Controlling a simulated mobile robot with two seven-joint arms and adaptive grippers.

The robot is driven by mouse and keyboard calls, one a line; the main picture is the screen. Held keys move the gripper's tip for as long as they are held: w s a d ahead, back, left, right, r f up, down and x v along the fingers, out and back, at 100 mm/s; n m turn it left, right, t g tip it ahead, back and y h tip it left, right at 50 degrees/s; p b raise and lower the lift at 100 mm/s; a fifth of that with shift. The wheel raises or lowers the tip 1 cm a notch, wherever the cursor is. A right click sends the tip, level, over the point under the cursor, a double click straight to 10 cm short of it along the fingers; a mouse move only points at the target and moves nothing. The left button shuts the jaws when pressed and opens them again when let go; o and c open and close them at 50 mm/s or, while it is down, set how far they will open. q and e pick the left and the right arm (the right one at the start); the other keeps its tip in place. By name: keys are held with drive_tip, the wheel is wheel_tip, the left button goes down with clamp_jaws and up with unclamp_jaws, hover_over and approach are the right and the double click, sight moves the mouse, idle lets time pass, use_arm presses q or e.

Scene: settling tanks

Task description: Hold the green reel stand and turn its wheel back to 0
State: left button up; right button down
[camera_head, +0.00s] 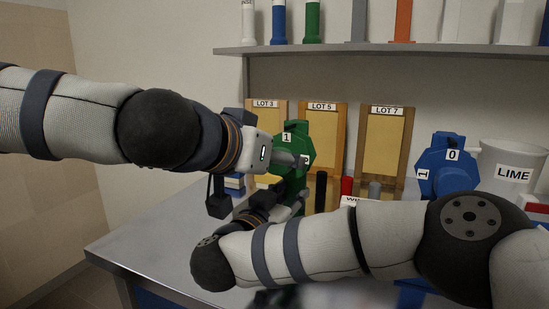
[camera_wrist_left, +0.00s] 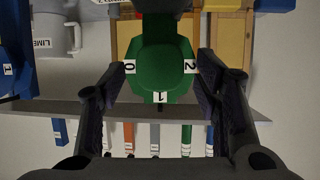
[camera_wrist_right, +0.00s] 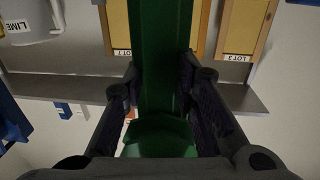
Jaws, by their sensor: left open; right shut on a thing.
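The green reel stand's wheel (camera_head: 296,138) faces me with its label 1 at the top. The left wrist view, upside down, shows the wheel (camera_wrist_left: 160,68) with 0 at its left edge, 2 at its right edge and 1 at the bottom. My left gripper (camera_wrist_left: 160,85) is open, with one finger on each side of the wheel. I cannot tell whether the fingers touch it. My right gripper (camera_wrist_right: 162,95) is shut on the stand's green post (camera_wrist_right: 165,50), below the wheel. In the head view, my arms and grippers hide much of the stand.
A blue stand (camera_head: 447,165) with labels 0 and 1 is at the right, near a white LIME bucket (camera_head: 512,160). Boards marked LOT 3, LOT 5 (camera_head: 321,125) and LOT 7 (camera_head: 386,135) stand behind. A shelf (camera_head: 350,51) runs above. The table's left part (camera_head: 165,245) is clear.

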use_arm(q)
drive_tip(key=shift+w+d+f, duration=0.1)
drive_tip(key=shift+w+d, duration=0.05)
drive_tip(key=shift+w, duration=0.15)
drive_tip(key=shift+c, duration=0.3)
drive_tip(key=c, duration=1.1)
drive_tip(key=n+h, duration=0.1)
drive_tip(key=n, duration=0.1)
drive_tip(key=n+h, duration=0.2)
drive_tip(key=n, duration=0.1)
drive_tip(key=n+h, duration=0.2)
drive_tip(key=n, duration=0.1)
drive_tip(key=shift+w+a+f+g, duration=0.15)
drive_tip(key=shift+a+f+g, duration=0.15)
drive_tip(key=shift+a+g, duration=0.1)
drive_tip(key=shift+n+h, duration=0.3)
